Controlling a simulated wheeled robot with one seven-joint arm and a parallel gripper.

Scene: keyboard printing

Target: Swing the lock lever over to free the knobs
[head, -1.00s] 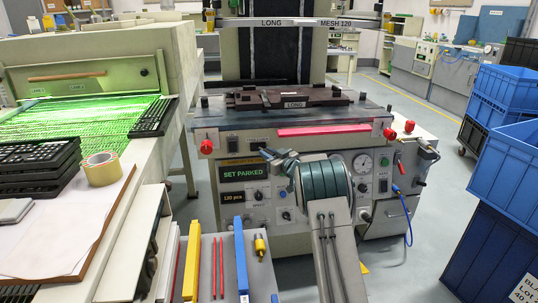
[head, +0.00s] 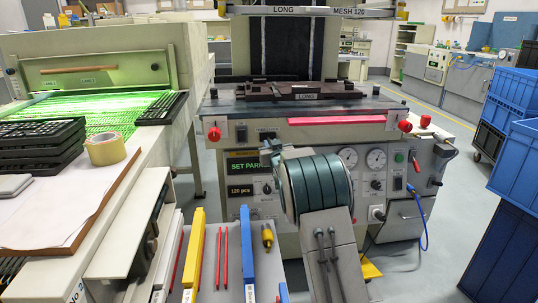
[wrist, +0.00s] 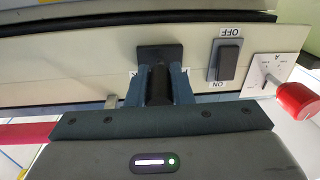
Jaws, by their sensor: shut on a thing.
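The lock lever (wrist: 158,84) is a short black handle on a dark square plate on the press's pale front panel. My gripper (wrist: 159,78) is shut on it, with one blue-grey finger on each side. In the head view my gripper (head: 269,148) is at the front panel, below a small label left of centre; my arm hides most of the lever there. The red left knob (head: 214,134) and red right knob (head: 404,126) sit at the two ends of the panel. One red knob (wrist: 297,100) on a white scale plate also shows in the wrist view.
A black rocker switch (wrist: 229,60) marked ON and OFF sits between the lever and that knob. A pink-red bar (head: 337,119) runs along the press front. A dryer belt (head: 95,110) is at left; blue crates (head: 510,100) stand at right.

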